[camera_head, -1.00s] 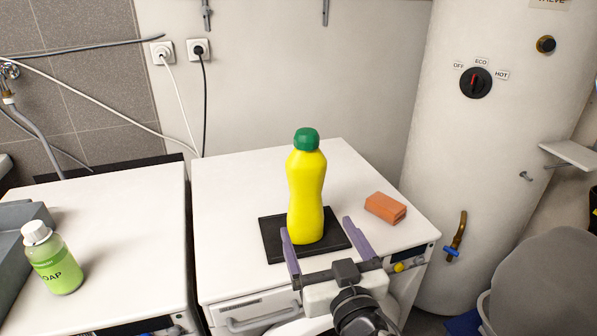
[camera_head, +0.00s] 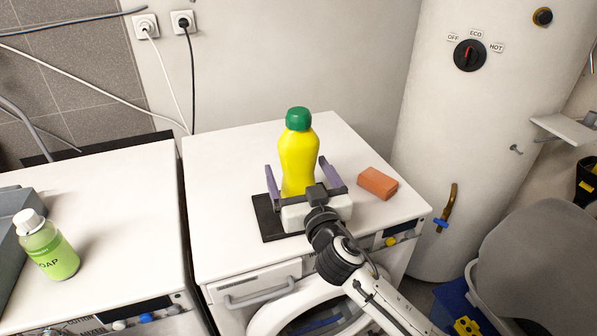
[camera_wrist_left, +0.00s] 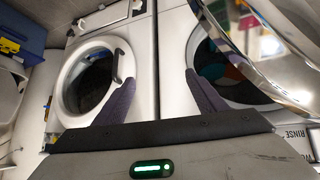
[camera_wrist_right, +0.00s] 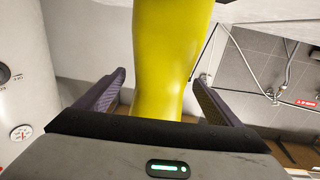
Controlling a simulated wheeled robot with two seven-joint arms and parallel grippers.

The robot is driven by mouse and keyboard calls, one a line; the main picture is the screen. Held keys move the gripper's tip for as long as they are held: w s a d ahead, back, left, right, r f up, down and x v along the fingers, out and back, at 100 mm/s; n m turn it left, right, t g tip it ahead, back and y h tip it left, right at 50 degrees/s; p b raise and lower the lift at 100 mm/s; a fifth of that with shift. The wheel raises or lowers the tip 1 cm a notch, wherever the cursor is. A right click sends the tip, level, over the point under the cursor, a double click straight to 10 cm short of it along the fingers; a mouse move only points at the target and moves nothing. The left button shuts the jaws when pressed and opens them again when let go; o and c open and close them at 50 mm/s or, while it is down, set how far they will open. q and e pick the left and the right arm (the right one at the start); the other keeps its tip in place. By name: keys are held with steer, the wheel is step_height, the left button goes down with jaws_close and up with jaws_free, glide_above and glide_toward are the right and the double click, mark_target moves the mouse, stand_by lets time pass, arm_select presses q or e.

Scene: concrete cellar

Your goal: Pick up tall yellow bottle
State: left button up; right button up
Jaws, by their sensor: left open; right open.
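The tall yellow bottle (camera_head: 298,160) with a green cap stands upright on a black mat (camera_head: 268,222) on the right-hand white machine. My right gripper (camera_head: 303,176) is open, with one finger on each side of the bottle's lower body. In the right wrist view the yellow bottle (camera_wrist_right: 172,60) stands between the open fingers (camera_wrist_right: 160,95), with a gap visible on both sides. The bottle's base is hidden behind the gripper in the head view. My left gripper (camera_wrist_left: 157,95) is open and empty, facing the fronts of the machines; it is not in the head view.
An orange-brown block (camera_head: 377,183) lies right of the bottle on the same machine top (camera_head: 225,165). A green soap bottle (camera_head: 50,250) and a grey tray (camera_head: 12,232) are on the left machine. A boiler (camera_head: 450,130) stands at the right.

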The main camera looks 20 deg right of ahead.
steer(key=c, duration=1.5)
steer(key=shift+r, duration=0.2)
steer(key=shift+c, duration=0.8)
